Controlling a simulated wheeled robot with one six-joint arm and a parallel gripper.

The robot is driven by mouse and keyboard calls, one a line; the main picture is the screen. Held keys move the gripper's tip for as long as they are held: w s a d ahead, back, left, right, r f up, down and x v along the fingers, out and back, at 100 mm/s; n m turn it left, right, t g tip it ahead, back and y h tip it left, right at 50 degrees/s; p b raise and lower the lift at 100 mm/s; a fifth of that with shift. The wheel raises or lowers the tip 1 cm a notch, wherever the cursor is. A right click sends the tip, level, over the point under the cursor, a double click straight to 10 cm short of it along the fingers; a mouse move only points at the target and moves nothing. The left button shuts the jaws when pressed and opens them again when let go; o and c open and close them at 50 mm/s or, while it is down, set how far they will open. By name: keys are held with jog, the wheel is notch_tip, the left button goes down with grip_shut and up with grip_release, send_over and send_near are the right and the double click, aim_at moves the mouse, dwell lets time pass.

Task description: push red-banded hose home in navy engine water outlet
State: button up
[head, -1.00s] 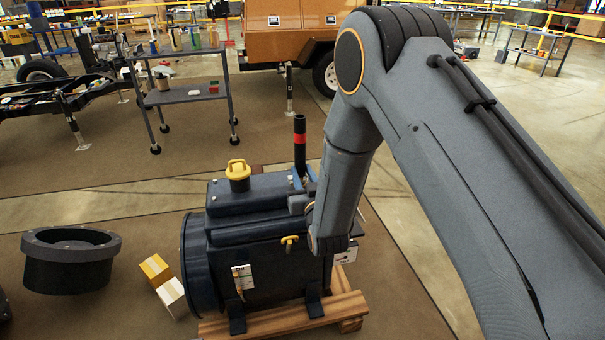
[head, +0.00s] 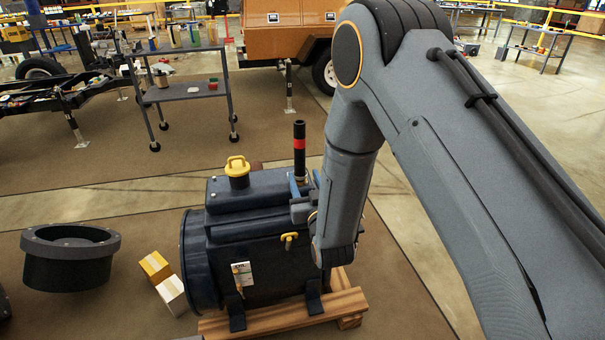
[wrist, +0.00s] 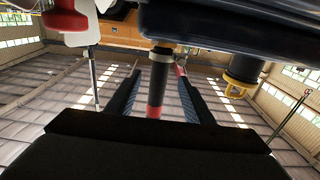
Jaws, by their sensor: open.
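The black hose with a red band (head: 299,150) stands upright at the top rear corner of the navy engine (head: 260,232). In the wrist view, which is upside down, the hose (wrist: 155,94) runs between my two fingers, with a grey collar at its engine end. My gripper (head: 304,186) is open around the hose's lower part; it also shows in the wrist view (wrist: 157,78), with a gap on each side of the hose. The water outlet is largely hidden by the hose and fingers, so how deep the hose sits is unclear.
A yellow-handled cap (head: 238,168) stands on the engine top, left of the hose. The engine rests on a wooden pallet (head: 285,318). Two small boxes (head: 162,278) and a dark round tub (head: 70,265) are to the left. A grey cart (head: 185,92) stands behind.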

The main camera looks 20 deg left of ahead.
jog(key=shift+v, duration=2.05)
jog(key=shift+r, duration=0.1)
